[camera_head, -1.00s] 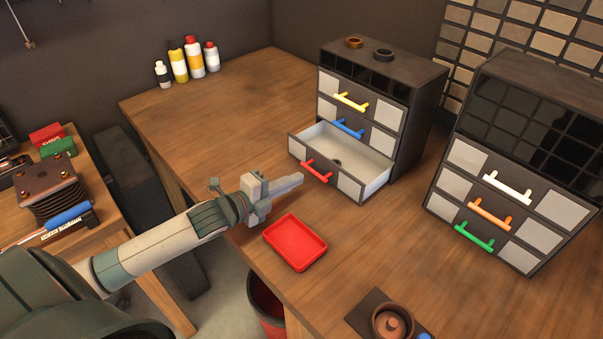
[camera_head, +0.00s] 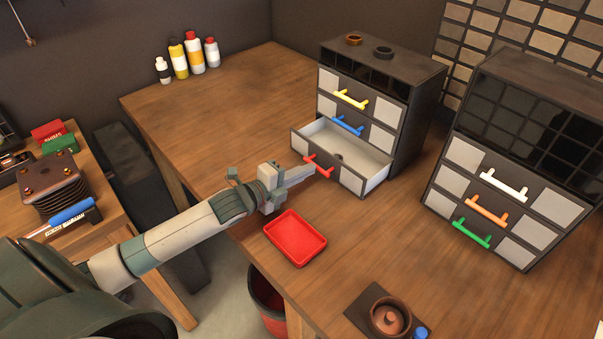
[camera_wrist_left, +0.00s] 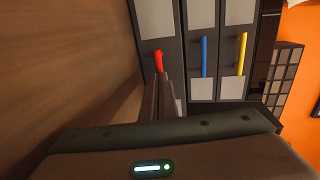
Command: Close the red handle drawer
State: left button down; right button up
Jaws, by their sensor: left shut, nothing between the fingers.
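The drawer with the red handle (camera_head: 318,166) is the bottom one of the left cabinet (camera_head: 415,110). My right gripper is not in view.
Closed drawers with blue (camera_head: 347,125) and yellow (camera_head: 350,99) handles sit above. A red tray (camera_head: 295,238) lies on the bench under my forearm's right side. A second cabinet (camera_head: 510,160) stands at right. The bench's back left is clear up to several bottles (camera_head: 188,58).

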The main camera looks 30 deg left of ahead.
pick_arm(q)
jog(key=b, duration=0.1)
send_near(333, 152)
jog(key=w+d, duration=0.1)
jog(key=w+d+r, duration=0.1)
jog(key=w+d, duration=0.1)
jog(key=w+d+r, duration=0.1)
jog(key=d, duration=0.1)
jog(key=shift+w+r, duration=0.2)
jog(key=shift+w, duration=0.1)
jog(key=shift+r, duration=0.25)
jog(key=shift+r, duration=0.15)
